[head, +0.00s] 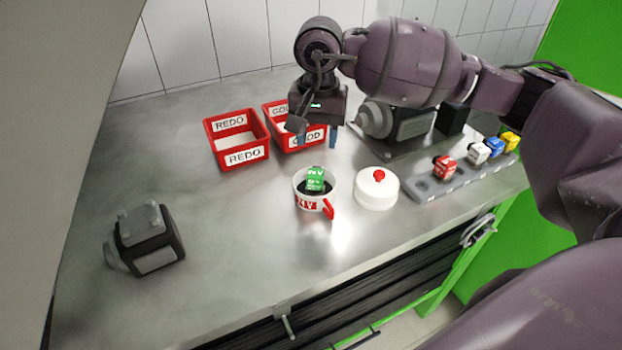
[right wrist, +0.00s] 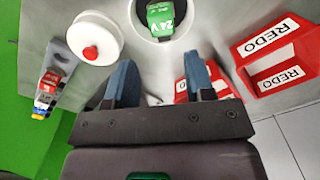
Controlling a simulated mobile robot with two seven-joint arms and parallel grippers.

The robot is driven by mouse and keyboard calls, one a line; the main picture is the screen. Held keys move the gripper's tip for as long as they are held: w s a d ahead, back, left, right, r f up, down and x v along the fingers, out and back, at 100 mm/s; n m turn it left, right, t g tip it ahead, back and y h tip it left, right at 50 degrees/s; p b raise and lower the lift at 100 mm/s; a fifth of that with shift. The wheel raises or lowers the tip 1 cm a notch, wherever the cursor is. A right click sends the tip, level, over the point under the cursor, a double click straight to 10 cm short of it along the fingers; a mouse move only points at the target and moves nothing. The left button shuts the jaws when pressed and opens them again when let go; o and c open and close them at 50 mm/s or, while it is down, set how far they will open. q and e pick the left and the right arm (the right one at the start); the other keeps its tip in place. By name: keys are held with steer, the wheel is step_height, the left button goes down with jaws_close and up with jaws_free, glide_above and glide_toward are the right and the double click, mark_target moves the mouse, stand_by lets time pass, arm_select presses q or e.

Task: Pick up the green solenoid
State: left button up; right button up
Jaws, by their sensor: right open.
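The green solenoid (head: 315,178), marked 24 V, sits in a white cup with a red handle (head: 313,203) in the middle of the table. In the right wrist view the green solenoid (right wrist: 161,18) shows at the top, beyond my fingertips. My right gripper (head: 318,134) is above the table behind the cup, near the GOOD bin. Its two blue fingers are apart with nothing between them, as the right wrist view also shows (right wrist: 160,80). The gripper is clear of the solenoid. My left gripper is not in view.
A red REDO bin (head: 236,140) and a red GOOD bin (head: 283,118) stand behind the cup. A white lid with a red knob (head: 377,188) is right of it. A grey rack (head: 463,178) holds red, white, blue and yellow solenoids. A dark pump (head: 147,239) lies at left.

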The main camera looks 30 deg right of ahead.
mark_target(315, 172)
step_height(315, 172, down, 4)
steer(key=shift+f, duration=0.2)
steer(key=shift+a+f, duration=0.15)
steer(key=shift+f, duration=2.9)
steer(key=shift+c, duration=0.3)
steer(key=c, duration=0.5)
step_height(315, 172, up, 20)
steer(key=shift+p, duration=0.3)
